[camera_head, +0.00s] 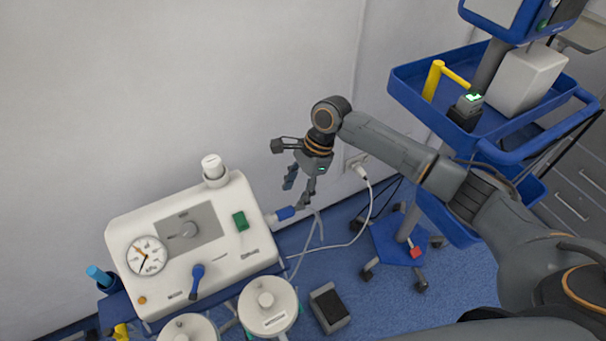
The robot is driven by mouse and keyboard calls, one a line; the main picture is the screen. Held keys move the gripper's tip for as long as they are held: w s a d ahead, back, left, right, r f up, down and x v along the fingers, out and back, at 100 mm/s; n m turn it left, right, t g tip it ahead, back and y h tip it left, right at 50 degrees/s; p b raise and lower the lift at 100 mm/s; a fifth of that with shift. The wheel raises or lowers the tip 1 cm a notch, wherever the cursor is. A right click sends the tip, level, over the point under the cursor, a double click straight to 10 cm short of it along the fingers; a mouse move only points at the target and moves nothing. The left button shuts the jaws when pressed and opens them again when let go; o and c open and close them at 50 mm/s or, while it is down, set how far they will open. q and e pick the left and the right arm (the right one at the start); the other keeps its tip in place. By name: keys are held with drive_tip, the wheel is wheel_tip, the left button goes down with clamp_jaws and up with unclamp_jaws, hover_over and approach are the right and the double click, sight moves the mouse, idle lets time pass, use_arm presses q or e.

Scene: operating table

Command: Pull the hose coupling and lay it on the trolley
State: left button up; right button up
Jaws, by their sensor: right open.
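The hose coupling (287,213) is a small blue piece at the right side of a white suction unit (170,213), with a pale hose hanging below it. My right gripper (299,193) is open and empty, its fingers pointing down just above the coupling. I cannot tell whether a fingertip touches it. The blue trolley (412,106) stands at the upper right. Its tray holds a yellow handle-like piece (433,80), a dark block with a green light (467,108) and a white box (525,80). My left gripper is out of view.
A dark pedal (329,307) and a white cable (345,245) lie on the blue floor. A wall is behind.

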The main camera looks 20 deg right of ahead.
sight(287, 209)
drive_tip(key=x, duration=0.4)
drive_tip(key=shift+a+f, duration=0.1)
drive_tip(key=shift+f, duration=0.15)
drive_tip(key=shift+a+f, duration=0.25)
drive_tip(key=shift+f, duration=0.35)
drive_tip(key=shift+s+f, duration=0.1)
drive_tip(key=shift+f, duration=0.05)
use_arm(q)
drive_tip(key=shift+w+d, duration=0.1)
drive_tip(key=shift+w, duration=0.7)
use_arm(e)
clamp_jaws()
